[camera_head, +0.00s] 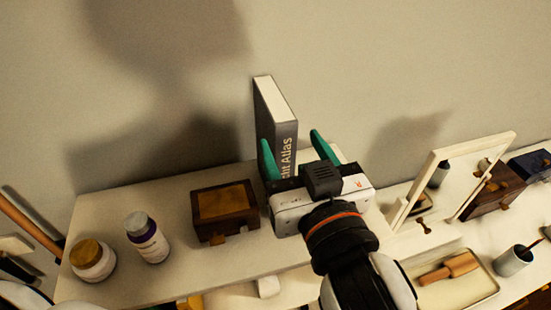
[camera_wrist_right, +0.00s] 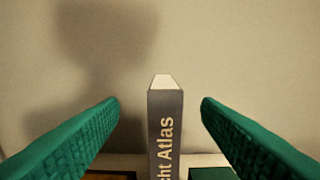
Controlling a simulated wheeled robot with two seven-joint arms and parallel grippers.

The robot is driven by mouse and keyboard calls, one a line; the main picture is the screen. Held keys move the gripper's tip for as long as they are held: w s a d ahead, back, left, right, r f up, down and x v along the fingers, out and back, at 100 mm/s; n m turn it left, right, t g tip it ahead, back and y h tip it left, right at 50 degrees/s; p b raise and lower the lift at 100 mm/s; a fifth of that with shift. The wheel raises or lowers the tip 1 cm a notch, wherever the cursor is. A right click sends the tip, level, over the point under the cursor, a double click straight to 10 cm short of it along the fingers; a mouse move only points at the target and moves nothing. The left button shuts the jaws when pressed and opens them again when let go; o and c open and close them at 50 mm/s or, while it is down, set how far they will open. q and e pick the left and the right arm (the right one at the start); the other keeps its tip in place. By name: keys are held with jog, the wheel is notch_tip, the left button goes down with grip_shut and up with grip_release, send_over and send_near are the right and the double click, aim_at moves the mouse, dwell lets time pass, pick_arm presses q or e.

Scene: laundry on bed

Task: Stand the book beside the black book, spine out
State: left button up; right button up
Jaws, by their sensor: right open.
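A dark grey, nearly black book (camera_head: 275,120) stands upright on the shelf near the wall. Its spine faces me and its lettering ends in "ht Atlas". My right gripper (camera_head: 289,137) is open in front of this book and holds nothing. In the right wrist view the book's spine (camera_wrist_right: 166,135) shows between the two teal fingers, with a gap on each side. A dark green thing (camera_wrist_right: 211,173) shows at the bottom of that view, right of the book; only a small part is visible and I cannot tell what it is. My left gripper is not in view.
Left of my right gripper on the shelf (camera_head: 150,275) are a dark wooden box (camera_head: 224,209), a purple-labelled bottle (camera_head: 148,238) and a lidded jar (camera_head: 92,260). At right are a framed mirror (camera_head: 455,180), a tray with a brush (camera_head: 449,269) and a grey cup (camera_head: 513,261).

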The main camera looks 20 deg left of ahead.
aim_at(287, 131)
jog(key=x, duration=0.4)
jog(key=shift+w+d+f, duration=0.15)
jog(key=shift+w+d, duration=0.05)
jog(key=shift+d, duration=0.1)
jog(key=shift+w+a, duration=0.25)
jog(key=shift+w, duration=0.15)
jog(key=shift+w+a+b, duration=0.15)
jog(key=shift+a+b, duration=0.1)
jog(key=shift+b, duration=0.15)
jog(key=b+x, duration=0.1)
jog(key=x, duration=0.2)
jog(key=shift+w+a+f, duration=0.15)
jog(key=shift+w+a, duration=0.05)
jog(key=shift+w, duration=0.1)
jog(key=shift+w+a, duration=0.2)
jog(key=shift+w, duration=0.2)
jog(key=shift+s, duration=0.2)
jog(key=shift+c, duration=1.8)
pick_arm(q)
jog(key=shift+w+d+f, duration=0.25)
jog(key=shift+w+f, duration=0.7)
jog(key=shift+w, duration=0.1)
pick_arm(e)
grip_shut()
